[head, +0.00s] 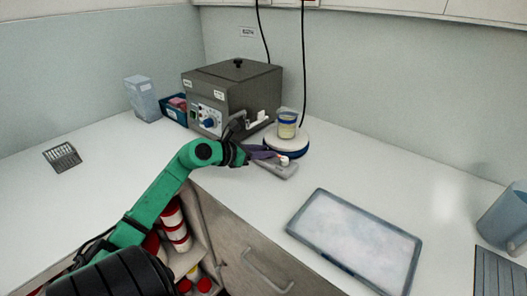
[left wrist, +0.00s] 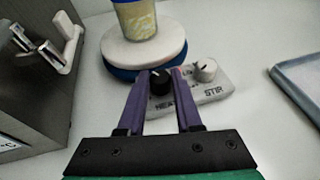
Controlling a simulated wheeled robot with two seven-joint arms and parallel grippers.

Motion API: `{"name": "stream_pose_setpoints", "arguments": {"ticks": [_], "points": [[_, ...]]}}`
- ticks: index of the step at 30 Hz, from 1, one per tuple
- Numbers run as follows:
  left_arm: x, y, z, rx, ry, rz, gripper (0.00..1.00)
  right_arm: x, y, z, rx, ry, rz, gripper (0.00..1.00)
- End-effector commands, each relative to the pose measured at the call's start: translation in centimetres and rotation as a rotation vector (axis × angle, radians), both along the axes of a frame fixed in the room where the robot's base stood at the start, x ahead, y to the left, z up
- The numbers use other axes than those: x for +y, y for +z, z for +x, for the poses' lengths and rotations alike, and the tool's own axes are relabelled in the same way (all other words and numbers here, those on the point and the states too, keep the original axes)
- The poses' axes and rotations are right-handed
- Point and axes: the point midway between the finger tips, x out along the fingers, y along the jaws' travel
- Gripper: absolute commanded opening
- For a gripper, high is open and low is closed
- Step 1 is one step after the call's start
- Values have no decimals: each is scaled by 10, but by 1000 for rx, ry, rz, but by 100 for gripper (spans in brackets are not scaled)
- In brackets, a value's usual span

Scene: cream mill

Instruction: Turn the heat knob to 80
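The hot plate has a round white top (head: 290,137) with a blue rim and a grey control box (head: 284,173) in front. In the left wrist view, the black heat knob (left wrist: 160,83) sits on the box beside the white stir knob (left wrist: 204,69). The heat knob's pale mark points up and slightly left; no scale numbers are readable. My left gripper (head: 271,154) is at the box, its purple fingers on either side of the heat knob (left wrist: 160,76). The fingers are apart, but I cannot tell whether they press on it. My right gripper is not in view.
A beaker with yellowish contents (head: 287,125) stands on the hot plate. A grey water bath (head: 236,92) stands behind to the left. A shallow tray (head: 355,241) lies to the right, with a grey container (head: 504,222) farther right. Bare counter lies between hot plate and tray.

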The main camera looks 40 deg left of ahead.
Motion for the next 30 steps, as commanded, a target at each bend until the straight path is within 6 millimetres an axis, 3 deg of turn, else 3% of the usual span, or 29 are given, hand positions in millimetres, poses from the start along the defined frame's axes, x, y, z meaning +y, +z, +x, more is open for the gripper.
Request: {"name": "stream_pose_setpoints", "arguments": {"ticks": [8, 21, 30], "points": [[1, -4, 0, 1, -36, 1, 0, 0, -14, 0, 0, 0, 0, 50], [6, -6, 2, -2, -303, 2, 0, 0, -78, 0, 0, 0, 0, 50], [9, 1, 3, 0, -481, 1, 0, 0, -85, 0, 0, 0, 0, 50]]}}
